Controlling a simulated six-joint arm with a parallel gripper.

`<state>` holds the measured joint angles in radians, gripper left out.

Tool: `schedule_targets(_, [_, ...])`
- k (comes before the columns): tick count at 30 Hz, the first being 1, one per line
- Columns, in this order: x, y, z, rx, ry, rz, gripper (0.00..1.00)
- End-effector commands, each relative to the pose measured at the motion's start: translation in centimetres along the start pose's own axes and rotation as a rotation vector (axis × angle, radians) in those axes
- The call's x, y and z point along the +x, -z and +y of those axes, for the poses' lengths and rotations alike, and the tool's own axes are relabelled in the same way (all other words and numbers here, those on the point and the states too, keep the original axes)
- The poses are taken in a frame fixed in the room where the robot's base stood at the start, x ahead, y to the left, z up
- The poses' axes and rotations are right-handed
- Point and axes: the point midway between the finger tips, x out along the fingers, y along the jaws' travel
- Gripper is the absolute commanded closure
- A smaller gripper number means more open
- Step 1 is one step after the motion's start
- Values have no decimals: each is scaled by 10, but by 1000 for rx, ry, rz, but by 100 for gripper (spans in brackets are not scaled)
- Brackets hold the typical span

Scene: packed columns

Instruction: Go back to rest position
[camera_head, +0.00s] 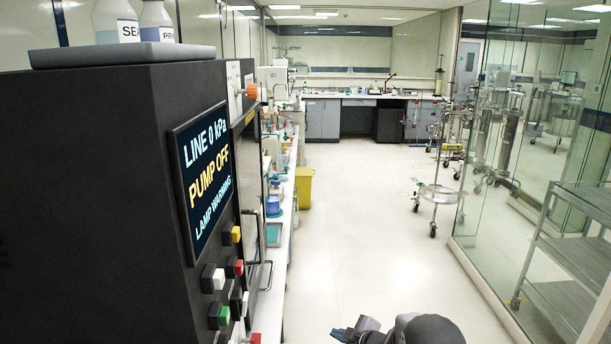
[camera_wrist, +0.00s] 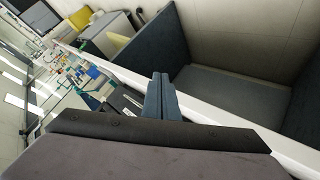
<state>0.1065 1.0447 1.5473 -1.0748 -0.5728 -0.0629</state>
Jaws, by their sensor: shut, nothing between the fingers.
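My gripper (camera_head: 357,329) shows at the bottom edge of the head view, over the floor and to the right of the black instrument cabinet (camera_head: 90,180). It is apart from the cabinet and its buttons. In the wrist view my gripper (camera_wrist: 161,98) has its two blue-grey fingers together, with nothing between them. Coloured buttons (camera_head: 224,316) sit below the screen. Most of my arm is out of the head view.
Two bottles (camera_head: 117,22) stand on a grey tray (camera_head: 125,55) on the cabinet. A cluttered bench runs behind it, with a yellow bin (camera_head: 304,187) beside it. A glass wall (camera_head: 520,130) and a metal cart (camera_head: 570,260) stand at right. The floor (camera_head: 365,220) between is clear.

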Motion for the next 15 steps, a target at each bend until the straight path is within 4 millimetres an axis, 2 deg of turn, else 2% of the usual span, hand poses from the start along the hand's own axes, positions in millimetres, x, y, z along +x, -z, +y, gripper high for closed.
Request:
schedule_targets(1, [-4,-32,-14,69,9,-109,100])
schedule_targets(3, [-15,-74,-34,166,21,-266,100])
schedule_targets(5, [-32,-106,-52,250,32,-402,100])
schedule_targets(7, [-60,-137,-76,349,49,-558,100])
schedule_targets(9, [-94,-160,-102,449,71,-709,100])
schedule_targets(11, [-126,-171,-124,532,92,-832,100])
schedule_targets(13, [-166,-176,-150,627,120,-964,100])
schedule_targets(15, [-207,-172,-177,720,153,-1083,100])
